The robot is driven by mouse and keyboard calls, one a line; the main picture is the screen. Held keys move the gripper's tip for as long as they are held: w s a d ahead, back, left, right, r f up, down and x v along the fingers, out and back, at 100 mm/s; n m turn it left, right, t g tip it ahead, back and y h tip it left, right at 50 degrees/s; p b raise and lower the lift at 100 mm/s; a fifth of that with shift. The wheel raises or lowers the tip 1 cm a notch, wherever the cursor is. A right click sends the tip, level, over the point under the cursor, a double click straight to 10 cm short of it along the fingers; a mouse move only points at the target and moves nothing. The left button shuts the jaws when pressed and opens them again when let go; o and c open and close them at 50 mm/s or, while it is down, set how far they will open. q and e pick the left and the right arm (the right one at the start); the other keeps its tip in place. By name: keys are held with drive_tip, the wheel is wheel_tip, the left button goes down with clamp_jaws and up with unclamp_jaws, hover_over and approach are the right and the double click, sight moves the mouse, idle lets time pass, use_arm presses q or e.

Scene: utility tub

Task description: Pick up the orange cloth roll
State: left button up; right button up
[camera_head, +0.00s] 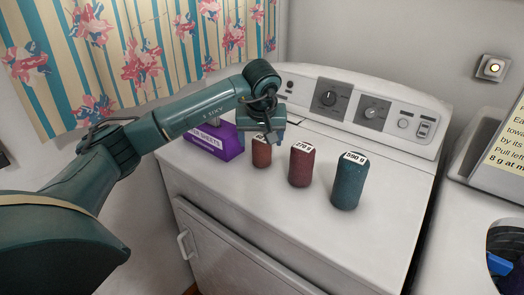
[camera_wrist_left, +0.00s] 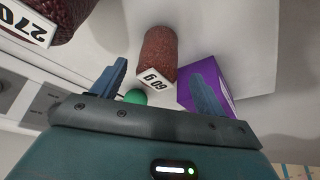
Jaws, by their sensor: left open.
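The orange cloth roll (camera_head: 261,154) stands upright on the white dryer top, the smallest of three rolls in a row. In the left wrist view the orange cloth roll (camera_wrist_left: 158,48) shows a "60 g" label and lies between the lines of the two fingers. My left gripper (camera_head: 264,136) is over and just behind the roll's top, and it hides part of the label in the head view. In the wrist view my left gripper (camera_wrist_left: 163,66) is open, with nothing visibly held. Contact with the roll cannot be told. My right gripper is not in view.
A dark red roll (camera_head: 301,164) and a larger teal roll (camera_head: 347,182) stand to the right. A purple box (camera_head: 217,141) stands close on the left. A small green object (camera_wrist_left: 135,97) shows near the fingers. The control panel (camera_head: 352,103) rises behind; the dryer's front top is clear.

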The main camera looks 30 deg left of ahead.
use_arm(q)
drive_tip(key=x, duration=0.5)
drive_tip(key=shift+w+p, duration=0.3)
drive_tip(key=shift+p, duration=0.1)
drive_tip(key=c, duration=1)
